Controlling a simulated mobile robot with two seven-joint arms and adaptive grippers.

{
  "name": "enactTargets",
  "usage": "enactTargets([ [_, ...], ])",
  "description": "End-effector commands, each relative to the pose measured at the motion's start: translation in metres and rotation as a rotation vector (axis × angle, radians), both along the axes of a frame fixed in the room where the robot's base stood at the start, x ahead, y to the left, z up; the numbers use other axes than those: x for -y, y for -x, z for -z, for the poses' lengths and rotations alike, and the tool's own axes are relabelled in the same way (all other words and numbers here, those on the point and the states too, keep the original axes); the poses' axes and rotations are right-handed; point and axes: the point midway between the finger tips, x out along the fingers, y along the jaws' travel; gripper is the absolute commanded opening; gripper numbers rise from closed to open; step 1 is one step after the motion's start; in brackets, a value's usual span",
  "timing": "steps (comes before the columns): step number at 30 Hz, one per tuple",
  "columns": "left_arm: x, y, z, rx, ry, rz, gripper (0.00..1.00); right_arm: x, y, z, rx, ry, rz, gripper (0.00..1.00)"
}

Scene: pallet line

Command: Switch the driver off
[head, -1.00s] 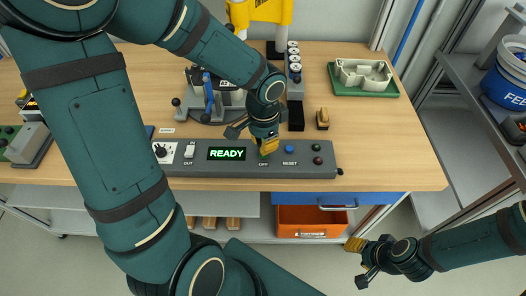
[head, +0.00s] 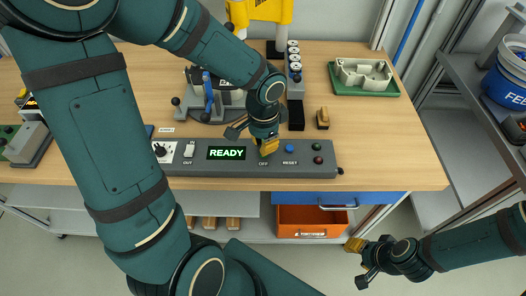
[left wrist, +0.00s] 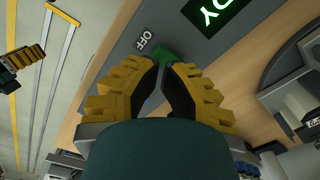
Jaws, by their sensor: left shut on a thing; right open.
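The grey control panel (head: 210,168) lies along the front edge of the bench. Its display (head: 226,153) reads READY in green. My left gripper (head: 267,148) is down at the panel just above the OFF label (head: 263,164). In the left wrist view its yellow fingertips (left wrist: 164,66) are closed together on a green switch (left wrist: 166,50) beside the OFF label (left wrist: 146,37). The fingers hide part of the switch, so its exact position is unclear. My right gripper (head: 358,262) is open and empty, low at the right in front of the bench.
On the panel, a blue RESET button (head: 289,149) sits close right of my left gripper. An IN/OUT switch (head: 189,150) and a black knob (head: 160,150) are at the left. A fixture (head: 213,100) stands behind the panel. An orange bin (head: 305,220) is below the bench.

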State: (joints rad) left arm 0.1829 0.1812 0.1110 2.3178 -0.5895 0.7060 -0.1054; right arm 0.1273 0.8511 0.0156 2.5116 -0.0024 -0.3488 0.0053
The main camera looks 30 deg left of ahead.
Motion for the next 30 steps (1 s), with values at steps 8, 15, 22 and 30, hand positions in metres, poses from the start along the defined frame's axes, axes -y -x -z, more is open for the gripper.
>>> enactTargets([
  [8,0.000,0.000,0.004,0.000,0.000,0.000,0.00,0.000,0.000,0.004,0.000,0.000,0.000,0.47],
  [15,0.000,0.000,0.008,0.000,0.000,0.000,0.00,0.000,0.000,0.007,0.000,0.000,0.000,0.47],
  [22,0.000,0.000,0.011,0.000,0.000,0.000,0.00,0.000,0.000,0.009,0.000,0.000,0.000,0.47],
  [30,0.000,0.000,0.014,0.000,0.000,0.000,0.00,0.000,0.000,0.013,0.000,0.000,0.000,0.47],
])
